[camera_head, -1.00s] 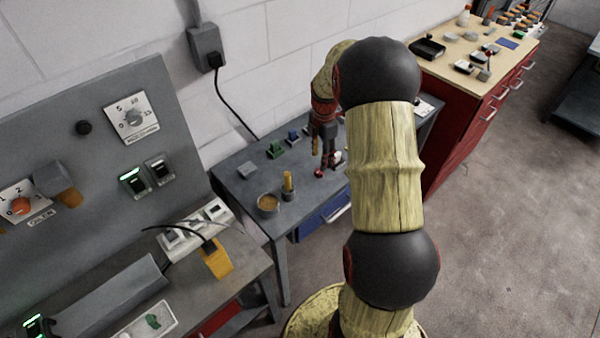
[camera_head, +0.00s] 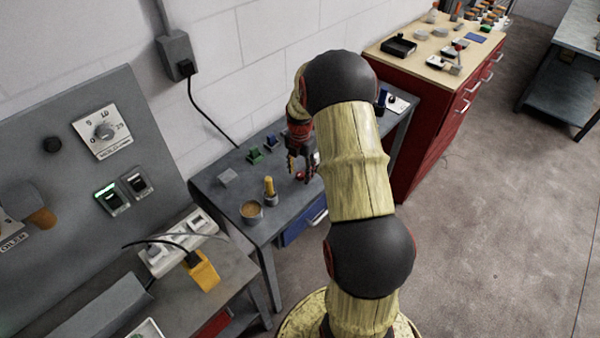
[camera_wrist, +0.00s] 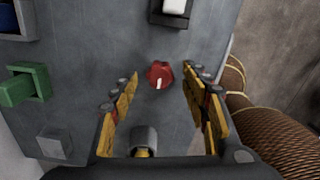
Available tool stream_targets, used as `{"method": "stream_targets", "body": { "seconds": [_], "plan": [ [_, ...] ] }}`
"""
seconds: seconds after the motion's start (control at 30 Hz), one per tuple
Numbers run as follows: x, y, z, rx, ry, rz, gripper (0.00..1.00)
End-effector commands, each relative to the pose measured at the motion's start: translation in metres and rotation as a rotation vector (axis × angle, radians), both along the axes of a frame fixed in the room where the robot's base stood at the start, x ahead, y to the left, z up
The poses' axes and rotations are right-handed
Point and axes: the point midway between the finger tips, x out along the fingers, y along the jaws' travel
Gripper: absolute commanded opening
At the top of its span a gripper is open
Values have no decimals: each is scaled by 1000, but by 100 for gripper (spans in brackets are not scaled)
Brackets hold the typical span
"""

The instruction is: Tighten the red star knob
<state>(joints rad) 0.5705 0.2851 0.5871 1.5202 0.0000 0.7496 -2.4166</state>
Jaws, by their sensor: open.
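The red star knob (camera_wrist: 160,75) sits on the grey bench top, with a white mark on its face. In the wrist view it lies between and just beyond my open gripper's (camera_wrist: 160,85) fingertips, apart from both yellow-padded fingers. In the head view my gripper (camera_head: 302,174) points down over the grey bench, and the red knob (camera_head: 300,176) shows small at its fingertips, partly hidden. I cannot tell the height of the fingertips above the knob.
A grey cylinder with a yellow handle (camera_head: 269,188) and a round tan-topped cup (camera_head: 251,212) stand left of my gripper. Green (camera_head: 255,156) and blue (camera_head: 271,143) clamp-like pieces stand behind. A white block with a dark switch (camera_wrist: 170,10) lies beyond the knob.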

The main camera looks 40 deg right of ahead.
Motion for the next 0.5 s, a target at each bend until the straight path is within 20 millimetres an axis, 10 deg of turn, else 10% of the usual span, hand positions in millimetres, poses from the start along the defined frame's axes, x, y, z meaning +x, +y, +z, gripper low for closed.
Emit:
{"method": "stream_targets", "body": {
  "seconds": [0.5],
  "plan": [
    [0,0,-2,0,0,0,35]
  ]
}}
